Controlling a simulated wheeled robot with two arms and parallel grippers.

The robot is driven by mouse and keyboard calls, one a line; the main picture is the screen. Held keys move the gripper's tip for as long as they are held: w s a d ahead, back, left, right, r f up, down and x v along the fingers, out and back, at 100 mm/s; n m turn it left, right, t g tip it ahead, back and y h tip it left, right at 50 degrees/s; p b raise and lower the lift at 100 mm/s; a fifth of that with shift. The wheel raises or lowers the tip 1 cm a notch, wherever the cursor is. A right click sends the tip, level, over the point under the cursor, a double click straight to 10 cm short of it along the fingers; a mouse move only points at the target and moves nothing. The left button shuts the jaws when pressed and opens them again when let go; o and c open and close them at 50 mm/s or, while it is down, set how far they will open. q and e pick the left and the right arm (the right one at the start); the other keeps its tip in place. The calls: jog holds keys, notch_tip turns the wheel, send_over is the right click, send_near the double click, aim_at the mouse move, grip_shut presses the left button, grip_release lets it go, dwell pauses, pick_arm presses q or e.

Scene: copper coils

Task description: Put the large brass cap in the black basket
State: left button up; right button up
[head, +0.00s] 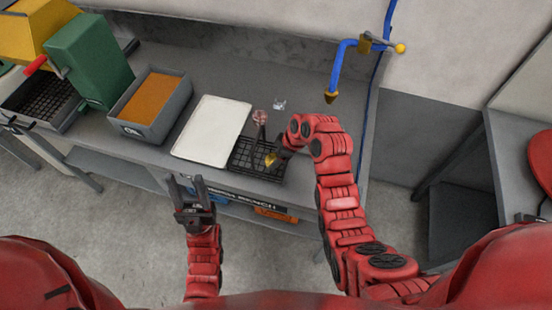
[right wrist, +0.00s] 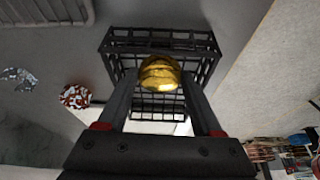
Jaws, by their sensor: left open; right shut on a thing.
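The large brass cap (head: 270,161) is a shiny gold, rounded piece. My right gripper (head: 277,154) is shut on it, and the right wrist view shows the cap (right wrist: 159,73) between the fingertips. The black basket (head: 240,168) is a wire mesh basket on the bench. In the right wrist view the basket (right wrist: 205,55) lies behind the cap, so the cap is over its opening; the exact height is hard to tell. My left gripper (head: 186,183) is open and empty, in front of the bench's front edge.
A white tray (head: 210,128) lies left of the basket. A grey bin with orange contents (head: 124,130) stands further left, near a green machine (head: 88,60). A reddish piece (head: 260,117) and a silvery piece (head: 280,104) lie behind the basket. A blue pipe (head: 337,70) hangs at the right.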

jog(key=shift+f+p, duration=0.4)
jog(key=shift+f, duration=0.5)
jog(key=shift+f+b, duration=0.35)
jog(key=shift+b, duration=0.1)
jog(key=o, duration=1.5)
jog(key=shift+r, duration=0.1)
jog(key=shift+o, duration=0.2)
jog(key=shift+r, duration=0.1)
